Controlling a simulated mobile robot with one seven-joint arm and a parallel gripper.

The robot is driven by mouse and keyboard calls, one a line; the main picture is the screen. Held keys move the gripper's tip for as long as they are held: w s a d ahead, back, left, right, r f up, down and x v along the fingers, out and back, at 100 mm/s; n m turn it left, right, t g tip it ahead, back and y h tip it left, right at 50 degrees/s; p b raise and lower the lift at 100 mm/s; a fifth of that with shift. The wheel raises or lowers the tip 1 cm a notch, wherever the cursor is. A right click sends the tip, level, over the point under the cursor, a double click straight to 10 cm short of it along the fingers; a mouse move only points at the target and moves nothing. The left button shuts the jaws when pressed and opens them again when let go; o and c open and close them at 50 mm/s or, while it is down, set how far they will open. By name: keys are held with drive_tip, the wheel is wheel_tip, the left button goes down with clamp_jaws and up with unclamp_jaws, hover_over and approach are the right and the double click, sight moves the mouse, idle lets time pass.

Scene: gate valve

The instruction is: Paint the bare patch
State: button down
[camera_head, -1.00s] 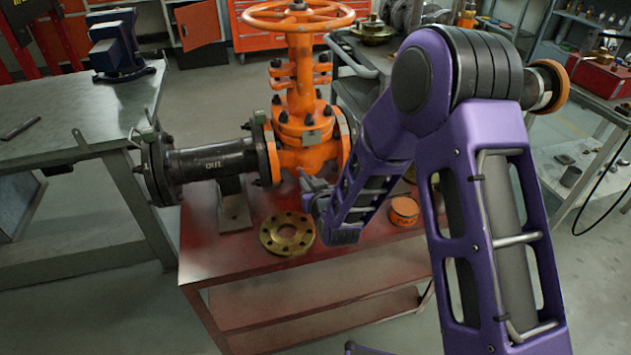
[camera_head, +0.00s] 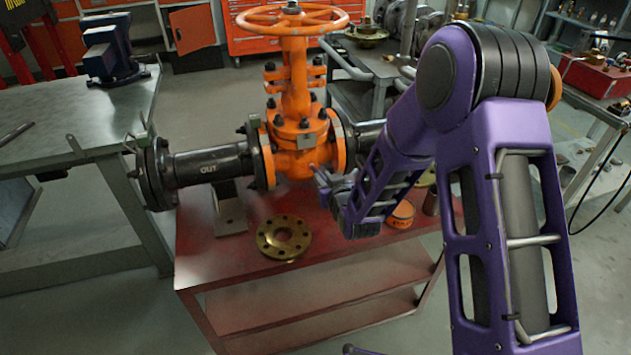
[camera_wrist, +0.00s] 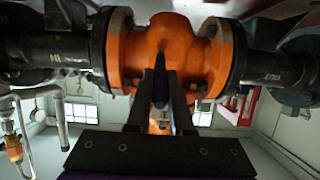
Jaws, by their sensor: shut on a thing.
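The orange gate valve (camera_head: 297,120) stands upright on the red bench, between black pipes. A small grey area (camera_head: 306,142) shows on the front of its body; I cannot tell whether it is bare metal or a plate. An orange-labelled paint tin (camera_head: 402,215) stands on the bench behind my forearm, partly hidden. My gripper (camera_head: 322,180) is in front of the valve's lower body. In the wrist view my gripper (camera_wrist: 160,95) is shut on a slim dark object (camera_wrist: 160,78), perhaps a brush, pointing at the orange body (camera_wrist: 170,45). Contact cannot be told.
A brass flange (camera_head: 284,238) lies on the red bench (camera_head: 215,262) in front of the valve. A dark cylinder (camera_head: 431,202) stands right of the tin. A steel table (camera_head: 60,125) with a blue vise (camera_head: 110,50) is at left. The bench's front left is clear.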

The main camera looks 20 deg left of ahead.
drive_tip(key=s+a, duration=0.1)
drive_tip(key=a, duration=0.1)
drive_tip(key=s+a, duration=0.1)
drive_tip(key=a, duration=0.1)
drive_tip(key=shift+s+a, duration=0.1)
drive_tip(key=shift+s, duration=0.2)
idle(0.7)
drive_tip(key=s+d, duration=0.3)
drive_tip(key=s, duration=0.2)
drive_tip(key=shift+d, duration=0.15)
idle(0.4)
drive_tip(key=shift+s, duration=0.1)
